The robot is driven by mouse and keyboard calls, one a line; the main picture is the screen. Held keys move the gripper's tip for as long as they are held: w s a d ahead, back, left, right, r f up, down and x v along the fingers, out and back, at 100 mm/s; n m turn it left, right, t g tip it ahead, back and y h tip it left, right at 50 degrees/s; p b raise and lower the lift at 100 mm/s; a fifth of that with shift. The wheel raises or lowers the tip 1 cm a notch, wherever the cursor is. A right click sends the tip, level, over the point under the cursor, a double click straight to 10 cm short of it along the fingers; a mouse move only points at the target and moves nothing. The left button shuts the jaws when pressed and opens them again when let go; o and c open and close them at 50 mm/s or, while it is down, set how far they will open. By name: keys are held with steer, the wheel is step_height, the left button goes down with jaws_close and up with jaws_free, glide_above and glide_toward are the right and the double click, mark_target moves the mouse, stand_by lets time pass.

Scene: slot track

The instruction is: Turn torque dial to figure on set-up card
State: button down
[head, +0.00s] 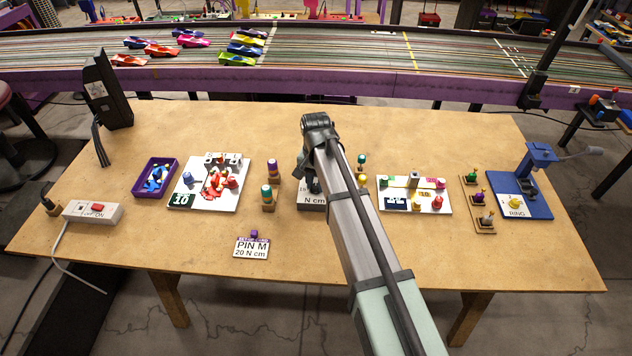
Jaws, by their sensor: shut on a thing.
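The set-up card (251,249) stands upright near the front of the table and reads "PIN M 20 N cm". The torque unit (311,201), a dark box with an "N cm" label, sits mid-table behind and to the right of the card. My gripper (313,185) is down at this unit, shut on its torque dial. The dial itself and its figures are hidden by my gripper and arm, so its setting cannot be read.
Left of the unit are a purple tray (141,186), a white board marked 10 (230,165) and a wooden holder with coloured drivers (268,207). Right are another white board (442,184), a peg strip (468,207) and a blue press (541,205). The front table is mostly clear.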

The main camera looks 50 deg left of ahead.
mark_target(315, 185)
steer(key=n, duration=0.5)
steer(key=shift+n, duration=0.3)
stand_by(0.5)
steer(key=c, duration=0.9)
jaws_free()
steer(key=shift+r, duration=0.1)
step_height(315, 185, up, 14)
steer(key=shift+f, duration=0.2)
